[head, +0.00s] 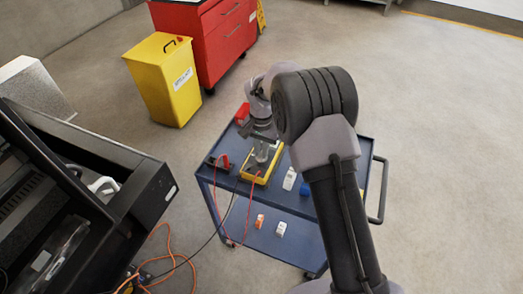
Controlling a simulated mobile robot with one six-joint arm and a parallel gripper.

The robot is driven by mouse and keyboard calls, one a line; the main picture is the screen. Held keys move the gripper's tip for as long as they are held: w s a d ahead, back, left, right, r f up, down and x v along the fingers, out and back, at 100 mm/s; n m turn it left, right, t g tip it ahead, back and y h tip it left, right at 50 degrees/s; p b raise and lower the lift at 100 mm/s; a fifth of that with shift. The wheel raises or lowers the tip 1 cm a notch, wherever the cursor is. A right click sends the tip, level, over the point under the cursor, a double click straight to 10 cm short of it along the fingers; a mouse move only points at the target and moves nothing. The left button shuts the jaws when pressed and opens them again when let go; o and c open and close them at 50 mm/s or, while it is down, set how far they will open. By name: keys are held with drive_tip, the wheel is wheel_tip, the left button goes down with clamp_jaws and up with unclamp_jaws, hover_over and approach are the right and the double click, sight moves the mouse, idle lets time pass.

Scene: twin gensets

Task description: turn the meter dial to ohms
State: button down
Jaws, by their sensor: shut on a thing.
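The yellow meter (250,177) lies on the top shelf of the blue cart, with a red lead and a black lead near its front end. My gripper (262,154) points down over the meter from behind my arm, with its fingers low at the meter's face. It is shut on the meter dial, as far as the view shows. The fingers and arm cover the dial, so its pointer and the marked setting cannot be read.
The blue cart (345,156) also holds white items (290,178) right of the meter and a red item (223,161) to its left. A black machine (120,165) stands at left. A yellow bin (163,82) and red cabinet (215,45) stand behind. Orange cable (157,270) lies on the floor.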

drive_tip(key=c, duration=1.4)
unclamp_jaws()
drive_tip(key=shift+c, duration=0.2)
wheel_tip(320, 180, up, 18)
drive_tip(key=p, duration=0.5)
drive_tip(key=shift+f+p, duration=0.25)
drive_tip(key=shift+p, duration=0.05)
drive_tip(key=shift+r, duration=0.1)
wheel_tip(320, 180, up, 6)
drive_tip(key=b, duration=0.1)
hover_over(261, 154)
drive_tip(key=s+d, duration=0.3)
drive_tip(key=s+d+r+t+y+b, duration=0.1)
drive_tip(key=s+d+r+t, duration=0.1)
drive_tip(key=s+d+r, duration=0.3)
drive_tip(key=s+d+r+t+y+b, duration=0.1)
drive_tip(key=s+r+b, duration=0.1)
drive_tip(key=s, duration=0.5)
drive_tip(key=s+d+f+t, duration=0.1)
drive_tip(key=s, duration=0.7)
drive_tip(key=s+d+f+t+b, duration=0.1)
drive_tip(key=s+d+f, duration=0.1)
drive_tip(key=s, duration=0.6)
drive_tip(key=shift+d+f+t, duration=0.15)
drive_tip(key=shift+d+t, duration=0.1)
drive_tip(key=shift+t, duration=0.15)
